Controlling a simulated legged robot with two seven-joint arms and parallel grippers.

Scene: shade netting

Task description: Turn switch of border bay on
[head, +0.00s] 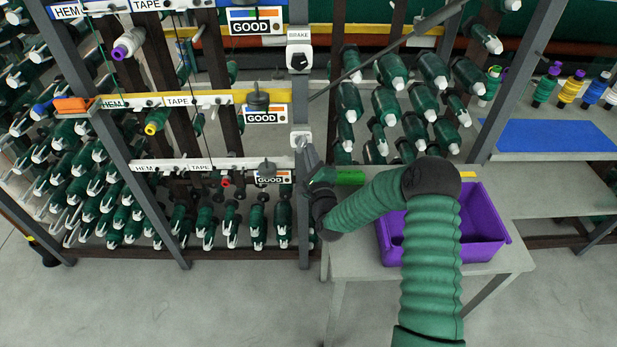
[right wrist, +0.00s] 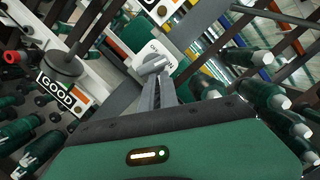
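A small white switch box (head: 301,138) is fixed to the grey upright post, level with the lower rows of the rack. In the right wrist view its pale knob (right wrist: 153,66) shows on a light plate (right wrist: 158,42), with lettering too small to read. My right gripper (head: 305,150) is at this switch in the head view. In the right wrist view its two narrow grey fingers (right wrist: 163,88) lie close together, with their tips at the knob. I cannot tell whether they touch it. My left gripper is in neither view.
A second switch box marked BRAKE (head: 299,57) sits higher on the post. GOOD signs (head: 265,115) and dark weights hang left of it. Racks of green spools (head: 385,100) stand on both sides. A purple crate (head: 482,225) rests on the grey table (head: 352,262) beneath my right arm.

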